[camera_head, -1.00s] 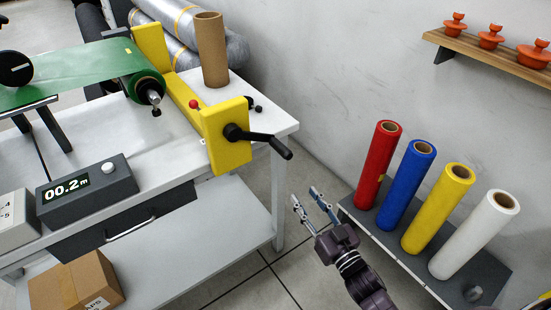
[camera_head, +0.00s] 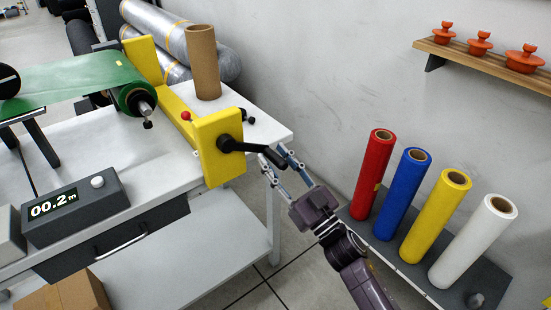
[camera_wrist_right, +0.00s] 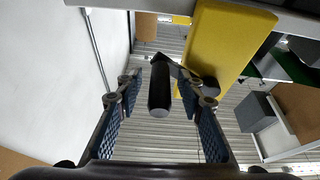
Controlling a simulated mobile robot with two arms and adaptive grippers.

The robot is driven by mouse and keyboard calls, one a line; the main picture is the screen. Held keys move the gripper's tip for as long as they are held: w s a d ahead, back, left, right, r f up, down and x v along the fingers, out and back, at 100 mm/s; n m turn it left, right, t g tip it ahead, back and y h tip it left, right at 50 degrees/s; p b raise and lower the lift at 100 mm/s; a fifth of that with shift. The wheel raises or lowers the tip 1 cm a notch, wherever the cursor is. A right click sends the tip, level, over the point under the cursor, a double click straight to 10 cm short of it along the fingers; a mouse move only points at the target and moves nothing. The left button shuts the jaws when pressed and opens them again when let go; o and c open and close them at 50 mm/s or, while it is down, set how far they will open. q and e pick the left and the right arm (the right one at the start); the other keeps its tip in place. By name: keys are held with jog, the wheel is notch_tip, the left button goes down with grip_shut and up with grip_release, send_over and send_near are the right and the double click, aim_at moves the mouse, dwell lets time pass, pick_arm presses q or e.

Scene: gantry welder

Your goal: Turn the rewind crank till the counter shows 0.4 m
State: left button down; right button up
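The rewind crank (camera_head: 250,148) is a black arm with a black handle on the yellow end bracket (camera_head: 213,165) of the rewinder. The counter (camera_head: 54,203) on the dark grey box reads 00.2 m. My right gripper (camera_head: 277,159) is open at the crank handle's end. In the right wrist view, the black handle (camera_wrist_right: 159,98) stands between the open fingers of the gripper (camera_wrist_right: 160,105), with a gap on each side. The green web (camera_head: 70,80) runs to a green roll (camera_head: 135,92). My left gripper is not in view.
A brown cardboard tube (camera_head: 203,65) stands on the white table (camera_head: 262,128). Red, blue, yellow and white rolls (camera_head: 476,240) stand on a low grey shelf to the right of my arm. A wooden wall shelf (camera_head: 480,60) holds orange pieces.

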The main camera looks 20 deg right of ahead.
jog(key=shift+c, duration=0.2)
grip_shut()
jog(key=shift+w+f, duration=0.15)
